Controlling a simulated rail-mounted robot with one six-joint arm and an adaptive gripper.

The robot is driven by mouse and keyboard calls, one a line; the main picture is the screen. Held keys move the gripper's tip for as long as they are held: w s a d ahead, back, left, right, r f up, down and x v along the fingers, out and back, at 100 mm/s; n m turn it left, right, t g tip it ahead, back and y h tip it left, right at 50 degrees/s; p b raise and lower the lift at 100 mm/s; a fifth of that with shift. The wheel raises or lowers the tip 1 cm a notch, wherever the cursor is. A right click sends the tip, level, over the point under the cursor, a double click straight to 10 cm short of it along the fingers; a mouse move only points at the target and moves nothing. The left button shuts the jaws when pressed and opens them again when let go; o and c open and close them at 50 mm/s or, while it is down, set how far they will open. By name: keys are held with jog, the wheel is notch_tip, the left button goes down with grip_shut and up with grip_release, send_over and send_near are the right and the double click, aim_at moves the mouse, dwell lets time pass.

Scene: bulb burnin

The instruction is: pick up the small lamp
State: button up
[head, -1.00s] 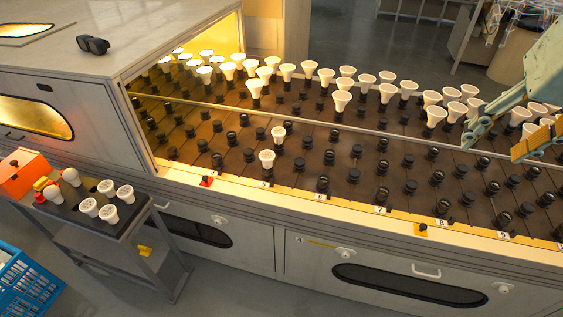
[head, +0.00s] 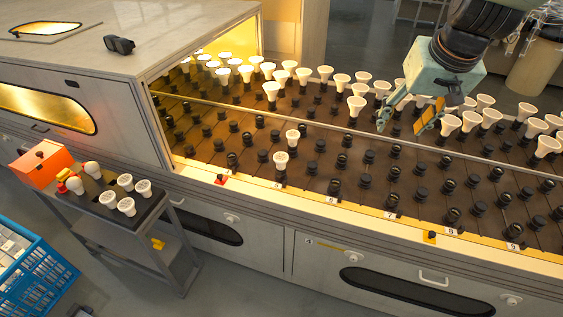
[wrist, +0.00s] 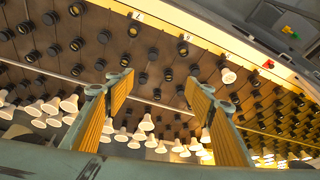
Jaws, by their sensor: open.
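Many white lamps stand in black sockets on the brown rack bed. Two stand apart near the front: a front lamp (head: 281,160) by the number 5 and a smaller-looking lamp (head: 292,136) just behind it. Which one is the small lamp I cannot tell for sure. A lone lamp near the front edge also shows in the wrist view (wrist: 228,76), right of my right finger. My gripper (head: 402,126) is open and empty above the bed, right of and behind the two lone lamps. Its spread fingers show in the wrist view (wrist: 162,88) with only sockets between the tips.
Rows of wide lamps (head: 357,104) fill the back of the bed, close to my gripper. A long rail (head: 330,122) crosses the bed. A cart (head: 95,208) at the left holds several lamps and an orange box (head: 40,164). The front sockets are mostly empty.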

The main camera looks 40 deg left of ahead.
jog(key=a+f+n+p, duration=0.1)
jog(key=a+f, duration=0.3)
jog(key=a, duration=0.4)
jog(key=a+f+n, duration=0.1)
jog(key=a+f, duration=0.3)
jog(key=a, duration=0.4)
jog(key=n+p, duration=0.1)
jog(key=n, duration=0.2)
send_near(281, 156)
jog(key=d+r, duration=0.2)
jog(key=r, duration=0.1)
jog(key=shift+g+y, duration=0.4)
jog(key=shift+b+x, duration=0.55)
jog(key=shift+x, duration=3.7)
jog(key=shift+a, duration=0.15)
jog(key=shift+b+x, duration=0.5)
jog(key=shift+x, duration=2.05)
jog(key=c, duration=0.9)
